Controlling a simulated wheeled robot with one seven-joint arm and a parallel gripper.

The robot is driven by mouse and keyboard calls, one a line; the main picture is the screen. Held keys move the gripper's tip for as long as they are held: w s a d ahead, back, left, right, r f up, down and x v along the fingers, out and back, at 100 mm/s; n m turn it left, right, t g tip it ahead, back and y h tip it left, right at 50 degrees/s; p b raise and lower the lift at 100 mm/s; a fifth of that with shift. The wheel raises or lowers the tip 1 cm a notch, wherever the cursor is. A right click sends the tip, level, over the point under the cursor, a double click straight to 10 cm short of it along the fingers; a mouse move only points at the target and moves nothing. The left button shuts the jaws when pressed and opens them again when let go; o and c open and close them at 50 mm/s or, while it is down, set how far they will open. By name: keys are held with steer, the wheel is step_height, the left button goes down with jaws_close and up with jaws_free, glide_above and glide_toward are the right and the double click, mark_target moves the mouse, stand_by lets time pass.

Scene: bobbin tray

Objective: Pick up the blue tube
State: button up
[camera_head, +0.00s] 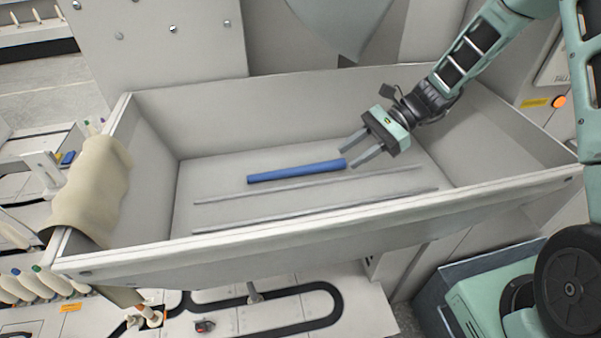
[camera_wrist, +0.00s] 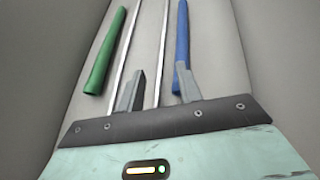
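The blue tube (camera_head: 297,171) lies on the floor of the grey tray (camera_head: 250,238), lengthwise, toward the back wall. My gripper (camera_head: 346,156) is open and empty near the tube's right end. In the wrist view my gripper (camera_wrist: 160,67) has its right finger overlapping the near end of the blue tube (camera_wrist: 182,35). The tube is not between the fingers there; the gap lies over a metal rail. I cannot tell the fingers' height above the tube or whether they touch it.
Two thin rails (camera_head: 315,211) run along the tray floor. A beige cloth (camera_head: 95,185) hangs over the left wall. The tray walls surround my gripper.

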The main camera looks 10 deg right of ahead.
mark_target(339, 160)
steer(key=w+d+f+m+t, duration=0.1)
steer(key=w+d+f+m+t+y, duration=0.1)
steer(key=d+m, duration=0.1)
steer(key=shift+w+d+f+y, duration=0.1)
steer(key=shift+w+f+y, duration=0.15)
steer(key=shift+w+y, duration=0.05)
steer(key=x, duration=0.2)
steer(key=p+x, duration=0.1)
steer(key=x, duration=0.1)
steer(key=p+x, duration=0.1)
steer(key=x, duration=0.2)
steer(key=shift+s+a+r, duration=0.1)
steer(key=shift+a+r, duration=0.1)
steer(key=shift+c, duration=0.2)
steer(key=c, duration=0.7)
